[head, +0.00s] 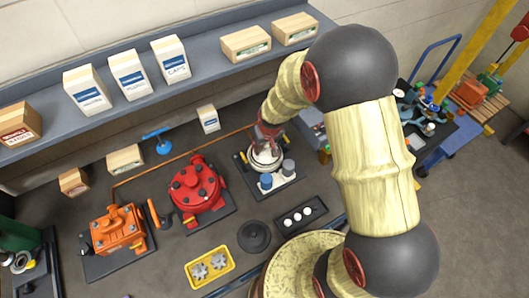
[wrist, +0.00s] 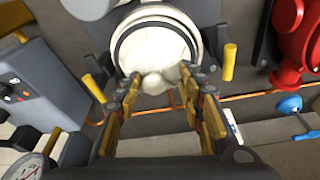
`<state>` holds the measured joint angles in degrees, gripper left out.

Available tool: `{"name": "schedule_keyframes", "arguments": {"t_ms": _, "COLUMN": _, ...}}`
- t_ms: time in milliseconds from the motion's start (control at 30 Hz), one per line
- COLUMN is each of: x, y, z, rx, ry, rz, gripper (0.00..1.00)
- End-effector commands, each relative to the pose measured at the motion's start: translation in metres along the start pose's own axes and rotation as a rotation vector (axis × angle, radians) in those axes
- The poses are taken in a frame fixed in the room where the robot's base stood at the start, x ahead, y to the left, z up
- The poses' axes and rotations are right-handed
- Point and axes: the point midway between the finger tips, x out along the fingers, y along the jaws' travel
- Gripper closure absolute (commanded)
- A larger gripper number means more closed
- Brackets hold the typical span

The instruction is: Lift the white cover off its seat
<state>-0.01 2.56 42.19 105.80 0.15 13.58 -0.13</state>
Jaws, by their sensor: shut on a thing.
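The white cover (head: 264,158) is round and pale, at the centre of the head view on a unit with a dark base plate (head: 284,188). In the wrist view the white cover (wrist: 152,50) fills the top middle, with a dark ring around it. My gripper (wrist: 158,82) is shut on the cover, its two fingers on either side of a small pale knob at the near edge. In the head view my gripper (head: 267,132) reaches down to the cover from behind and partly hides it. I cannot tell whether the cover touches its seat.
Yellow pegs (wrist: 229,62) flank the cover closely. A black tray with white balls (head: 301,216) and a dark round disc (head: 254,237) lie in front. A shelf with boxes (head: 128,75) runs behind.

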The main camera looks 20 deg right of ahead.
Motion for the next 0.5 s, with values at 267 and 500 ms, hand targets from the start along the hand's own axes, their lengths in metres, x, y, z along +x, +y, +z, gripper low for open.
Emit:
{"name": "schedule_keyframes", "arguments": {"t_ms": 267, "x": 0.006, "y": 0.004, "z": 0.011, "rx": 0.000, "ry": -0.020, "rz": 0.003, "gripper": 0.99}}
{"name": "schedule_keyframes", "arguments": {"t_ms": 500, "x": -0.012, "y": 0.003, "z": 0.004, "rx": 0.000, "ry": -0.017, "rz": 0.003, "gripper": 1.00}}
